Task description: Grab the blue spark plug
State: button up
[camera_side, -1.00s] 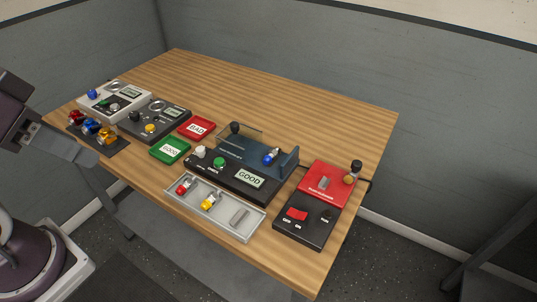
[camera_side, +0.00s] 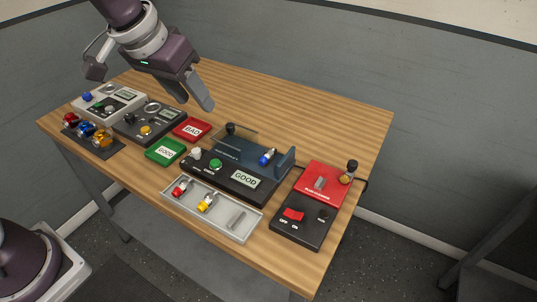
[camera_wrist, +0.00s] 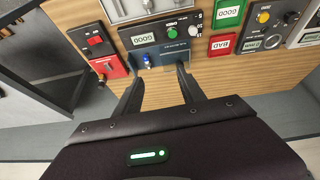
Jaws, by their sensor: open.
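A blue spark plug (camera_side: 266,157) with a pale end sits at the right end of the dark blue tester (camera_side: 240,150), beside its upright end plate. It also shows in the wrist view (camera_wrist: 147,61), small and blue, beyond my fingertips. My gripper (camera_side: 204,100) is above the back of the table, left of and behind the tester. In the wrist view my gripper (camera_wrist: 159,74) has its two dark fingers apart with nothing between them. Another blue part (camera_side: 88,131) stands in a dark rack at the left, between red and yellow ones.
A grey tray (camera_side: 222,232) with a red and a yellow plug lies in front of the tester. A red and black switch box (camera_side: 308,228) stands to the right. Green (camera_side: 165,152) and red (camera_side: 193,129) label pads lie left. The table's back right is clear.

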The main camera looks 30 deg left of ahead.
send_near(267, 154)
jog(key=shift+g, duration=0.3)
jog(key=x, duration=0.8)
jog(key=shift+w+d+f, duration=0.1)
jog(key=shift+w+f, duration=0.1)
jog(key=shift+w, duration=0.15)
grip_shut()
